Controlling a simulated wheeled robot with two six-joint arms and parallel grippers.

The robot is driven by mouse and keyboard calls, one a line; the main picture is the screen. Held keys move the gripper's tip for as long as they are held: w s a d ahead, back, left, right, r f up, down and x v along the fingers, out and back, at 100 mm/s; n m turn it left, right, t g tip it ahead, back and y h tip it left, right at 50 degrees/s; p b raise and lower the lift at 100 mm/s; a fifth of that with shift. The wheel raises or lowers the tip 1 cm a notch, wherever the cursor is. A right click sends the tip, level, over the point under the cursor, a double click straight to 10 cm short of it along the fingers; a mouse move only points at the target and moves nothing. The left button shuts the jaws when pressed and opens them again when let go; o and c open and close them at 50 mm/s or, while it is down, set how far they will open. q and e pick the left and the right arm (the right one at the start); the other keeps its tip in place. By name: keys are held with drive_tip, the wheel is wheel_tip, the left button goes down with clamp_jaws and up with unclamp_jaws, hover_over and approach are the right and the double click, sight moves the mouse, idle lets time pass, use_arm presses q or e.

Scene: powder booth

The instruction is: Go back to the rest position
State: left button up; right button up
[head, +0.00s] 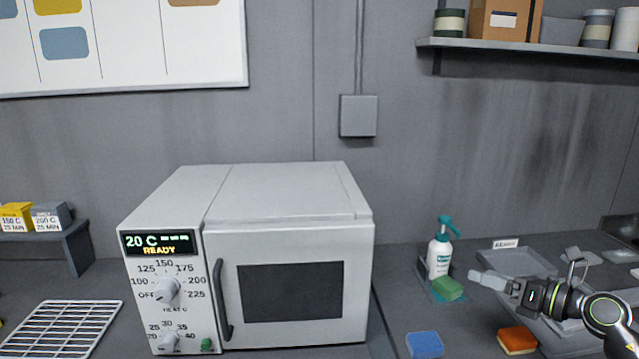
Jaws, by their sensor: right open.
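My right gripper (483,278) is at the lower right, its arm coming in from the right edge. Its fingers point left and look empty and open. They are over the counter, just right of the green sponge (447,289) in the picture; whether they touch anything is hard to tell. My left gripper is not in view.
A white oven (290,215) with a shut door reads 20 C READY. A pump bottle (439,254) stands behind the green sponge. Blue (424,345) and orange (517,340) sponges lie in front. A wire rack (62,328) is at left, a shelf (530,46) above.

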drive_tip(key=s+d+f+m+t+h, duration=0.15)
drive_tip(key=s+f+m+h, duration=0.4)
drive_tip(key=m, duration=0.55)
drive_tip(key=s+d+f+m+h, duration=0.2)
drive_tip(key=s+f+m+h, duration=0.3)
drive_tip(key=m, duration=0.6)
drive_tip(key=s+d+f+m+h, duration=0.2)
drive_tip(key=s+f+m+h, duration=0.2)
drive_tip(key=s+m+h, duration=0.5)
drive_tip(key=s+a+f+m+g+y, duration=0.45)
drive_tip(key=s+f, duration=0.25)
drive_tip(key=s, duration=0.3)
drive_tip(key=s+a+f+m+g+y, duration=0.35)
drive_tip(key=s+a+f+g, duration=0.2)
drive_tip(key=s, duration=0.45)
wheel_tip(320, 180, down, 27)
drive_tip(key=d+g+b, duration=0.2)
drive_tip(key=b, duration=0.1)
drive_tip(key=s+f+b, duration=0.1)
drive_tip(key=s+f, duration=0.6)
drive_tip(key=f, duration=0.3)
drive_tip(key=s+a+f+g+b, duration=0.1)
drive_tip(key=s+f+b, duration=0.1)
drive_tip(key=s+f, duration=0.6)
drive_tip(key=shift+a+f+b, duration=0.2)
drive_tip(key=shift+f+b, duration=0.1)
drive_tip(key=shift+f, duration=0.65)
